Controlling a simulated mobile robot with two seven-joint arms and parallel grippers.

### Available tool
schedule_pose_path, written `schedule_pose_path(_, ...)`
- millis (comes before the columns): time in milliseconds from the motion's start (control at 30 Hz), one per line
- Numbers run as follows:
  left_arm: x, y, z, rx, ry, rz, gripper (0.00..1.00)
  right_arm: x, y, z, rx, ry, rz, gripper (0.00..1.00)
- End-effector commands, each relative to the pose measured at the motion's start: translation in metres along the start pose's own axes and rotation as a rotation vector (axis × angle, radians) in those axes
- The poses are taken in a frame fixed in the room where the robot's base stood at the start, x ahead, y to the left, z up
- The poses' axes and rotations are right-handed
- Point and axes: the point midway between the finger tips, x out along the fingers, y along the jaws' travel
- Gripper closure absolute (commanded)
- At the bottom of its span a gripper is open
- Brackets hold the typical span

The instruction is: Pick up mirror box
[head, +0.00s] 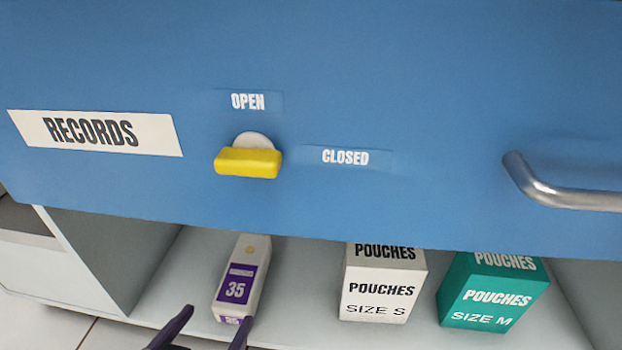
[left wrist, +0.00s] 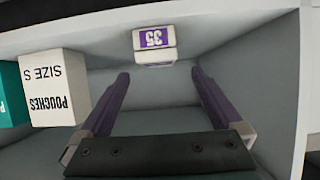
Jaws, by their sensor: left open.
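A narrow white box with a purple label reading 35 (head: 236,283) lies on the shelf below the blue drawer front; its smaller label text is too small to read, and no box legibly says mirror. It also shows in the left wrist view (left wrist: 154,40), top centre. My left gripper (head: 216,315) is open, its two purple fingers pointing at the near end of this box. In the left wrist view the fingers (left wrist: 160,74) stand apart with nothing between them, and the box is beyond their tips, roughly centred. My right gripper is not in view.
A white pouches size S box (head: 378,288) and a green pouches size M box (head: 490,298) stand to the right on the shelf (head: 300,255). A grey side wall (head: 115,250) is on the left. The blue drawer front (head: 400,60), with yellow latch (head: 248,162) and metal handle (head: 570,195), overhangs.

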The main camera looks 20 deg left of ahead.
Motion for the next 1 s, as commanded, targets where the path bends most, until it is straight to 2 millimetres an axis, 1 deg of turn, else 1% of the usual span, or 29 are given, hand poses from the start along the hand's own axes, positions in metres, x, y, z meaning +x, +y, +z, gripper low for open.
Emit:
schedule_pose_path(33, -0.001, 0.003, 0.006, -0.009, 0.015, -0.004, 0.00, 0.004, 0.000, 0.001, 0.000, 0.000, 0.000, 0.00)
schedule_pose_path(133, -0.003, 0.006, 0.007, -0.020, 0.041, -0.010, 0.00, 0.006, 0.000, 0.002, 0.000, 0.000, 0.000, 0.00)
schedule_pose_path(233, 0.002, 0.006, 0.008, -0.023, 0.050, -0.013, 0.00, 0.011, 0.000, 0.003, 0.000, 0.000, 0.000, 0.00)
schedule_pose_path(433, 0.032, 0.006, 0.009, -0.022, 0.054, -0.013, 0.00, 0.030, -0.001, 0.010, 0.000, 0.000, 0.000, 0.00)
schedule_pose_path(567, 0.047, 0.005, 0.009, -0.022, 0.051, -0.012, 0.00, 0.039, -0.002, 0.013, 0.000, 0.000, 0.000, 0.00)
schedule_pose_path(733, 0.071, 0.003, 0.015, -0.022, 0.052, -0.012, 0.00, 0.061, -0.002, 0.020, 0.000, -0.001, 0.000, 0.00)
schedule_pose_path(800, 0.082, 0.002, 0.015, -0.022, 0.052, -0.013, 0.00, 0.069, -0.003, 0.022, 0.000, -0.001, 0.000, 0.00)
schedule_pose_path(900, 0.092, 0.002, 0.012, -0.022, 0.051, -0.013, 0.00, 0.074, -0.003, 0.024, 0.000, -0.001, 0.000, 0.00)
schedule_pose_path(1000, 0.095, 0.001, 0.010, -0.021, 0.049, -0.013, 0.00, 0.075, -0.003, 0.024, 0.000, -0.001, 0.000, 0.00)
